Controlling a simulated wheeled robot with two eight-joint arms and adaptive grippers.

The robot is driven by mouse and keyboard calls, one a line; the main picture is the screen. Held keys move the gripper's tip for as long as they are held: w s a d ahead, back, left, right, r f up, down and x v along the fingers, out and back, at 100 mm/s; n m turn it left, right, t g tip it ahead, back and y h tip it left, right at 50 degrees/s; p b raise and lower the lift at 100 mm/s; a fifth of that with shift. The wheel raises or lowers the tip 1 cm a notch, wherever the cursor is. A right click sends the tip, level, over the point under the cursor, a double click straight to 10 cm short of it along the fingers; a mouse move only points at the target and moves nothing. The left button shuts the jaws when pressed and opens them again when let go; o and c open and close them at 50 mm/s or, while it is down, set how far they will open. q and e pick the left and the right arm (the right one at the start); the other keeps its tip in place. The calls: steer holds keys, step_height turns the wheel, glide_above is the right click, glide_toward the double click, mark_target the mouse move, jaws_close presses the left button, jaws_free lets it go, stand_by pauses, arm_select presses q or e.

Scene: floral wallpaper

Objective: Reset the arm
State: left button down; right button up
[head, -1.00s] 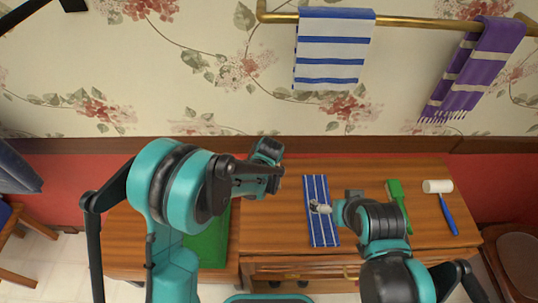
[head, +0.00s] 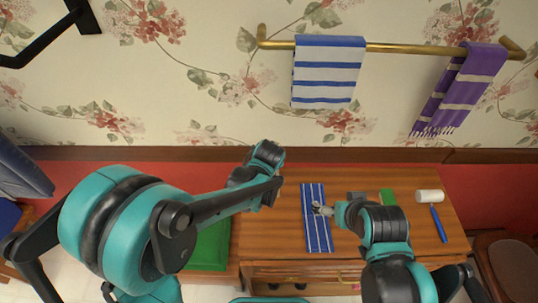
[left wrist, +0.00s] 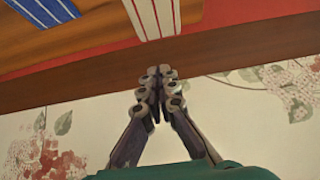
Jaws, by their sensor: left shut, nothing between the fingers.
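My left arm comes in from the left in the head view, its wrist raised in front of the lower wall and its fingers hidden behind the wrist. In the left wrist view the left gripper (left wrist: 158,78) is shut and empty, with its fingertips together, in front of the brown wall trim. My right gripper (head: 322,209) is low over the blue-and-white striped cloth (head: 317,235) on the cabinet top. I cannot tell whether it touches the cloth or how far its fingers are apart.
A brass rail (head: 400,48) holds two towels. The left wrist view shows a red-striped cloth (left wrist: 154,15).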

arm_select(q)
steer(key=shift+s+r, duration=0.25)
steer(key=shift+a, duration=0.1)
steer(key=s+a+r, duration=0.3)
steer(key=s+a, duration=0.5)
steer(key=s, duration=0.2)
steer(key=s+a+r+b, duration=0.1)
steer(key=s+a+r, duration=0.3)
steer(key=s+a, duration=0.5)
steer(key=shift+s+r, duration=0.3)
steer(key=shift+s, duration=0.95)
